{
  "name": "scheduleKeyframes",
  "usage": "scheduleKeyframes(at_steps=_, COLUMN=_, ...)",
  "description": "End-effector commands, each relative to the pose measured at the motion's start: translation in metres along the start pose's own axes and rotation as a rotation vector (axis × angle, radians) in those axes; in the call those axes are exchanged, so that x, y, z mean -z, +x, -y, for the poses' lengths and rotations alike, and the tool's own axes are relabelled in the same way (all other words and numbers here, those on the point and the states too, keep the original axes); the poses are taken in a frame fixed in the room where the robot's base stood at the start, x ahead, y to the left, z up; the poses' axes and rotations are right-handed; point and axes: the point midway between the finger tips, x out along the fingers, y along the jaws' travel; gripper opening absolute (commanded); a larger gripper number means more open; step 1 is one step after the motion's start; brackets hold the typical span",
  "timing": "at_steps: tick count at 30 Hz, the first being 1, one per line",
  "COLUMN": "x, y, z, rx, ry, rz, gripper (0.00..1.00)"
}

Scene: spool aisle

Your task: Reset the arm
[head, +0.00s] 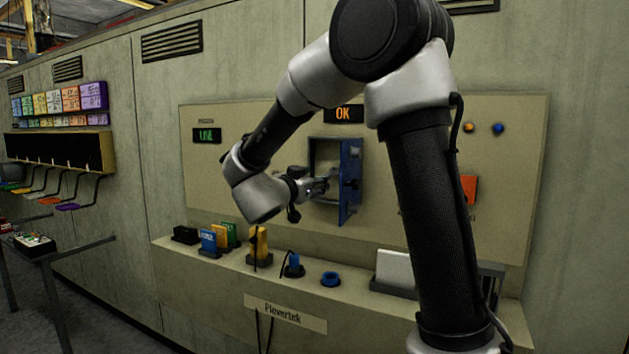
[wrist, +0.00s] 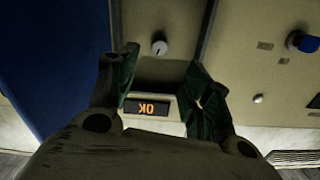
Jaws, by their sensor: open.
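My gripper (head: 324,186) is at the open wall box (head: 325,150) in the head view, with its blue door (head: 351,178) swung out on the right. The arm reaches up from the lower right, bends over and comes down to the box. In the wrist view my gripper (wrist: 162,62) has its two dark green fingers spread apart with nothing between them. A small pale round knob (wrist: 159,45) shows beyond the fingertips; whether they touch it I cannot tell. The blue door also shows at the left of the wrist view (wrist: 50,55).
An orange OK display (head: 343,114) is above the box. A ledge (head: 205,266) below carries a yellow device (head: 257,246), blue connectors (head: 293,264) and a white block (head: 394,268). A rack (head: 60,150) stands far left. An upside-down blue knob (wrist: 302,41) shows in the wrist view.

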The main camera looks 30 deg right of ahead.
Motion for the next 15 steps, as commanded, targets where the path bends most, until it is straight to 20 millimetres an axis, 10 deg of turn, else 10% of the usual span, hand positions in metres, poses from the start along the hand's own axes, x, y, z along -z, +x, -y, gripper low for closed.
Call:
scheduleKeyframes(at_steps=9, x=-0.006, y=0.000, z=0.005, rx=0.021, ry=0.038, rz=0.024, gripper=0.49)
scheduleKeyframes(at_steps=15, x=-0.064, y=-0.016, z=0.075, rx=0.359, ry=0.097, rz=0.278, gripper=0.49)
